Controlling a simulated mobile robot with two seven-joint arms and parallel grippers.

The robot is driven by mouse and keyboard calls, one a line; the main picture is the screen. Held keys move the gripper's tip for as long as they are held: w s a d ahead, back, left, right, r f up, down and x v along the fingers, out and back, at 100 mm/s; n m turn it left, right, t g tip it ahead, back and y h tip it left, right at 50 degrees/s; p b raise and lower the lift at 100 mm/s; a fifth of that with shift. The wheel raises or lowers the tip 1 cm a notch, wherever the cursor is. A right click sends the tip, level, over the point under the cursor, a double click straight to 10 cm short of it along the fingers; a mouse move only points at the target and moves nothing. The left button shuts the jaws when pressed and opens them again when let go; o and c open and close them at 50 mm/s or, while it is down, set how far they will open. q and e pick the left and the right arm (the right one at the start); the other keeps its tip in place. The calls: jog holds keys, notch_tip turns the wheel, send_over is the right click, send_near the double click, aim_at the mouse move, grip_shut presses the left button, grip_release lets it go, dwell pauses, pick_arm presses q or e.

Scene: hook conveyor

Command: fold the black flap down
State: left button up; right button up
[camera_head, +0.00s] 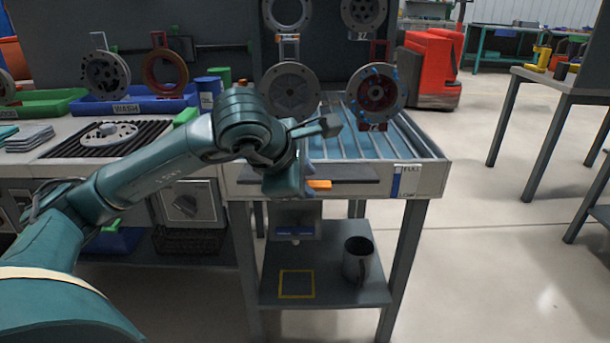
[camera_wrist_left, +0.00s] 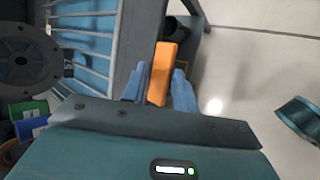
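The black flap (camera_head: 350,174) is a dark, narrow panel along the front of the roller conveyor. It looks raised, sticking out roughly level. An orange tab (camera_head: 320,184) shows at its front edge; the tab also shows in the left wrist view (camera_wrist_left: 162,72). My left gripper (camera_head: 290,186) is at the flap's front, partly hidden by its own wrist. In the left wrist view its two blue-grey fingers (camera_wrist_left: 161,88) stand on either side of the tab. A small gap shows at the left finger, so they look open around it. My right gripper is out of view.
The conveyor (camera_head: 425,177) has round hanging parts (camera_head: 376,94) above it. A blue bin (camera_head: 135,105) and a green bin (camera_head: 45,104) stand at the left.

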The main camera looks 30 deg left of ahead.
pick_arm(q)
jog(key=shift+r, duration=0.2)
jog(key=shift+s+r, duration=0.1)
jog(key=shift+r, duration=0.1)
jog(key=p+v, duration=0.3)
jog(key=v, duration=0.9)
jog(key=shift+s+r, duration=0.15)
jog(key=shift+s, duration=0.25)
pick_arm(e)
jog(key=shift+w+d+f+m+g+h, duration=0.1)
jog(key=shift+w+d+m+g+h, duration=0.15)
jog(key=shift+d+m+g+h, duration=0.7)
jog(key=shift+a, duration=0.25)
